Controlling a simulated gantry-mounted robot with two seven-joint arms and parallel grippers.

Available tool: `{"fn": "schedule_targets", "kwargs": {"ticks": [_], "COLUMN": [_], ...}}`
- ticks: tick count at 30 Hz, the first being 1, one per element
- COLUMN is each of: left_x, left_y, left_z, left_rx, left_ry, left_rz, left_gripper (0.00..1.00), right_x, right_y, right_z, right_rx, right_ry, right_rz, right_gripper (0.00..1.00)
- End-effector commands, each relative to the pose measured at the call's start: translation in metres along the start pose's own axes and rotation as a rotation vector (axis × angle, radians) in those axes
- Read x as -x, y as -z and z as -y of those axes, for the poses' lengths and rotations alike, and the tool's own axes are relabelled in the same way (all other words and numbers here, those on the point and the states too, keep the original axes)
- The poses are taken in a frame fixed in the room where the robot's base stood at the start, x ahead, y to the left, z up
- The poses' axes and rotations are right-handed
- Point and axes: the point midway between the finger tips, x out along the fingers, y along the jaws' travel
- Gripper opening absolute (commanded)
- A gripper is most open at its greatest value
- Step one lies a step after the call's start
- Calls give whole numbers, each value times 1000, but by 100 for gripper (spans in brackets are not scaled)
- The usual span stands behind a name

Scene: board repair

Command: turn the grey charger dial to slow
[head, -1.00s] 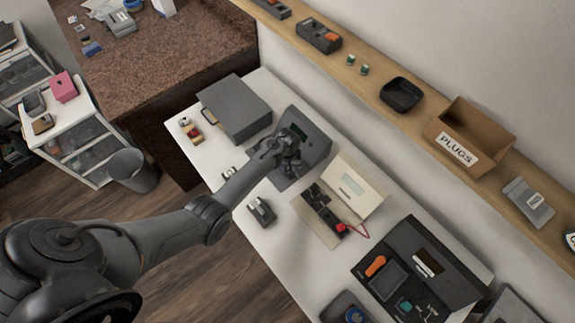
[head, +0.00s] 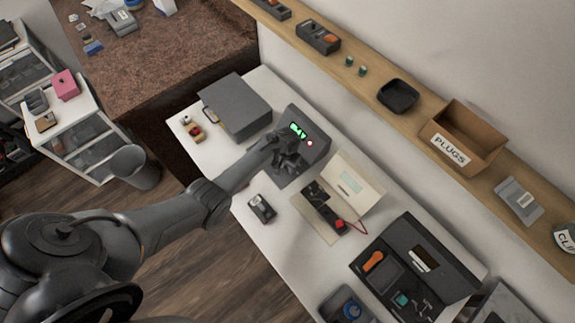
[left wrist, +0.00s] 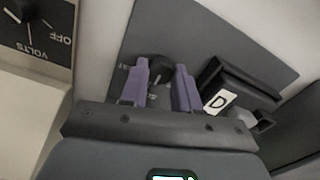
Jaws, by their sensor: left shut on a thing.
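The charger (head: 318,128) is a dark grey unit with a sloped back, standing on the white table. My left gripper (head: 288,160) is over the charger's base in the head view. In the left wrist view, the purple fingertips of my left gripper (left wrist: 160,86) are shut on the dark dial (left wrist: 159,67), one on each side. A pale pointer line shows on the dial. The printing around it is mostly hidden, so I cannot tell its setting. My right gripper is not in view.
A slot holding a block labelled D (left wrist: 220,101) is close right of the fingers. A meter with VOLTS and OFF marks (left wrist: 38,30) is at left. A grey box (head: 238,105) and an open cream case (head: 352,183) flank the charger. A shelf (head: 375,75) runs behind.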

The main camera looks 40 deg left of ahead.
Motion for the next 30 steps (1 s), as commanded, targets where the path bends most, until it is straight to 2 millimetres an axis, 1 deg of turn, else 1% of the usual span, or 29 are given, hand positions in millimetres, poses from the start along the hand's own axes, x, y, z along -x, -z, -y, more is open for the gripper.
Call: {"fn": "schedule_targets", "kwargs": {"ticks": [11, 12, 16, 17, 25, 30], "left_x": [0, 0, 0, 0, 1, 12], "left_y": [0, 0, 0, 0, 0, 0], "left_z": [0, 0, 0, 0, 0, 0], "left_rx": [-3, -3, -3, -2, -2, -3], "left_ry": [0, 0, 0, 0, 0, -1], "left_rz": [-1, -1, 0, 0, 0, -1], "left_gripper": [0, 35, 55, 56, 56, 56], "right_x": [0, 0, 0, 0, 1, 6], "right_y": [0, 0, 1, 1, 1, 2], "right_z": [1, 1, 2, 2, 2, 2], "right_rx": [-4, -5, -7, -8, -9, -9], "right_ry": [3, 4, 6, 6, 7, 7], "right_rz": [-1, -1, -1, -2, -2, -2], "right_gripper": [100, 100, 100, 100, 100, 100]}}
